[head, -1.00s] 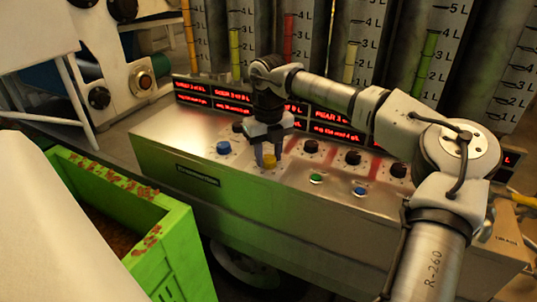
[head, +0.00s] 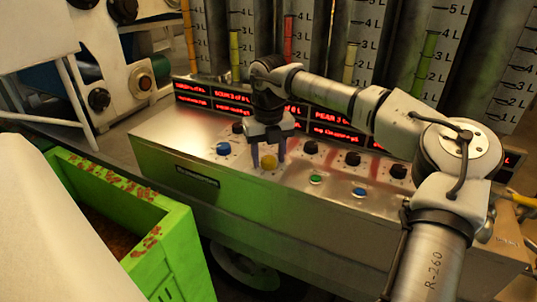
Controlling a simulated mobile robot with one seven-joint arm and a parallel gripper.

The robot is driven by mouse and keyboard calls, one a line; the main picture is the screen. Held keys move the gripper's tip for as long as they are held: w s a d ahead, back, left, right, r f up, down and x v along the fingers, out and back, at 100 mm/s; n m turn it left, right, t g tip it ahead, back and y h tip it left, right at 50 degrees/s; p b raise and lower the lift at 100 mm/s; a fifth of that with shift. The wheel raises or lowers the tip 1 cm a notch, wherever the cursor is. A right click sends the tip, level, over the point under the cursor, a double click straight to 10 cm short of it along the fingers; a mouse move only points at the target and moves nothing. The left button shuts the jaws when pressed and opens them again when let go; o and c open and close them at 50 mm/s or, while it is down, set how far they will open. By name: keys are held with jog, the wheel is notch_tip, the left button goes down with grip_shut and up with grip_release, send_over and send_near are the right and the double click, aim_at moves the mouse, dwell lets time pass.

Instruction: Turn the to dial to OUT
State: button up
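My gripper (head: 268,160) points down over the metal control panel. Its two fingers stand apart, one on each side of the yellow dial (head: 269,162), with small gaps between fingers and dial. A blue dial (head: 223,148) sits to the left. Black dials (head: 311,147) stand in a row to the right, with more black dials (head: 353,158) beyond. A dark dial (head: 238,127) is partly behind the gripper. I cannot read any dial's label or the word OUT, so I cannot tell which is the "to" dial or where any dial points.
A green button (head: 315,180) and a blue button (head: 359,191) sit on the panel's front part. Red-lettered displays (head: 337,120) line its back edge, before tall marked tubes (head: 427,60). A green crate (head: 165,245) stands front left.

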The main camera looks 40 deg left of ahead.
aim_at(269, 159)
jog(key=shift+o, duration=0.6)
notch_tip(269, 159, up, 14)
jog(key=shift+f, duration=0.1)
dwell(0.4)
